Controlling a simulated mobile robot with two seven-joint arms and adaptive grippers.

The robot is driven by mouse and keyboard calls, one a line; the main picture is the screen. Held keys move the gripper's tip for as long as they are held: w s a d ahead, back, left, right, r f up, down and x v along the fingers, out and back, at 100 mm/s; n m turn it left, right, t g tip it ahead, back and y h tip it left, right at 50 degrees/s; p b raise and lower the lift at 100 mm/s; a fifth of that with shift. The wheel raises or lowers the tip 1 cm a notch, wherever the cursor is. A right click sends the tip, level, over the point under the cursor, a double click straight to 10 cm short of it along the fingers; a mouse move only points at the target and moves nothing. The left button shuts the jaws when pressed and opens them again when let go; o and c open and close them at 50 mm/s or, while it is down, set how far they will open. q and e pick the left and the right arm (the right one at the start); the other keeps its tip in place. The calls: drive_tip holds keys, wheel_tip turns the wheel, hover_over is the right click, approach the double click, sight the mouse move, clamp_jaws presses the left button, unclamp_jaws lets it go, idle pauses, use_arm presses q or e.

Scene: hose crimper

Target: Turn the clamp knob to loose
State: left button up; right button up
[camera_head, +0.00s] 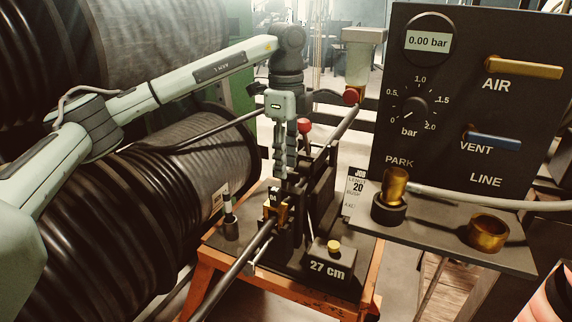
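My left gripper (287,174) points straight down over the bench fixture, its two fingers close side by side. The view does not show whether they are open or shut on something. Just below the fingers is a dark block with a small white label and a brass clamp piece (277,210), with a black hose (243,262) running from it toward the lower left. I cannot tell which part is the clamp knob. A red ball knob (304,126) stands right of the fingers, and a black post with a white band (230,217) stands left of the clamp. My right gripper is not in view.
A dark panel (450,165) with a 0.00 bar display, a dial and AIR and VENT levers stands at the right. A block marked 27 cm (333,266) sits at the bench front. Large hose reels (150,185) crowd the left. Brass fittings (487,232) are on the panel shelf.

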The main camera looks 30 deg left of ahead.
use_arm(q)
wheel_tip(320, 180, up, 11)
idle(0.3)
drive_tip(key=shift+f, duration=0.15)
idle(0.3)
